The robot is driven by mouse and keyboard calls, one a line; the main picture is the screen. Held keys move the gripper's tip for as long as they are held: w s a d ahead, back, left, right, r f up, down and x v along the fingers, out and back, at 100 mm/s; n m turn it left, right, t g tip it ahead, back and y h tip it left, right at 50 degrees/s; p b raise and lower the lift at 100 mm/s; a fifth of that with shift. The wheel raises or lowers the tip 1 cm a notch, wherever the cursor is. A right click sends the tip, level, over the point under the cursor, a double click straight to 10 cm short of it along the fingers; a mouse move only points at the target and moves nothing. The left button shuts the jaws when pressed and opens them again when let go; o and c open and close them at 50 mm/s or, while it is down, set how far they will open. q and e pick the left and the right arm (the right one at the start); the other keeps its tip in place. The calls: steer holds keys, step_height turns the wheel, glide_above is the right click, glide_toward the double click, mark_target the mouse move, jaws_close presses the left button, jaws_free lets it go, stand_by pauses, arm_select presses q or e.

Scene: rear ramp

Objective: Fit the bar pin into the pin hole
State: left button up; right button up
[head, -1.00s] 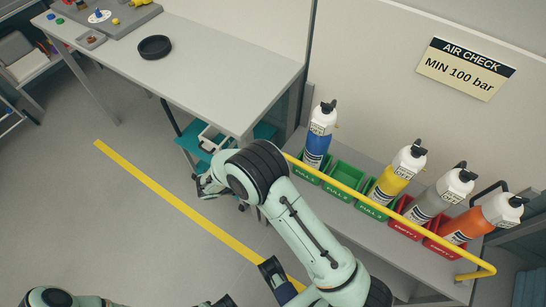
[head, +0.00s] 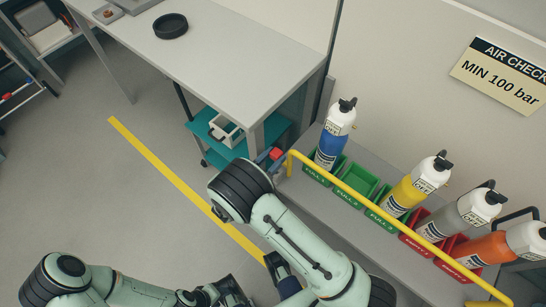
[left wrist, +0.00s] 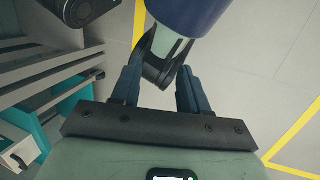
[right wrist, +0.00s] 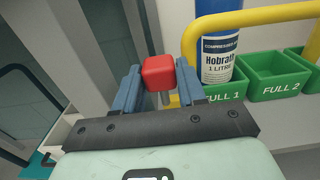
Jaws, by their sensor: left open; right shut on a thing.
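The bar pin (right wrist: 158,72) has a red block head and a short grey shank pointing down. My right gripper (right wrist: 152,88) is shut on its head. In the head view the red head (head: 277,153) shows at my right gripper (head: 268,157), close to the left end of the yellow bar (head: 370,217). In the right wrist view the bar (right wrist: 262,15) bends down just right of the pin, apparently apart from it. I cannot make out the pin hole. My left gripper (head: 232,292) is low in the head view, open and empty; it also shows in the left wrist view (left wrist: 158,85).
Blue (head: 333,140), yellow (head: 412,187), grey and orange bottles stand in green and red bins behind the bar. A grey table (head: 235,50) with a black dish and a teal cart (head: 212,128) are at left. Part of my right arm is close ahead of my left gripper.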

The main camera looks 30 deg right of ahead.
steer(key=shift+r, duration=0.15)
steer(key=shift+f+b, duration=0.75)
steer(key=shift+f, duration=0.65)
steer(key=shift+f+b, duration=0.45)
steer(key=shift+f, duration=0.25)
steer(key=shift+f+b, duration=0.6)
steer(key=shift+f, duration=0.3)
arm_select(q)
steer(key=shift+t, duration=0.6)
steer(key=w+f, duration=0.1)
steer(key=w+a+f, duration=0.1)
steer(key=w+f, duration=0.1)
steer(key=shift+w+a+f, duration=0.15)
steer(key=shift+w+f, duration=0.05)
steer(key=shift+f, duration=0.1)
steer(key=shift+r+p, duration=0.35)
steer(key=shift+s+f+b, duration=0.1)
steer(key=shift+f+b, duration=0.75)
steer(key=shift+f, duration=0.15)
arm_select(e)
steer(key=shift+f, duration=1.35)
arm_select(q)
steer(key=shift+f, duration=0.1)
arm_select(e)
steer(key=shift+f, duration=0.25)
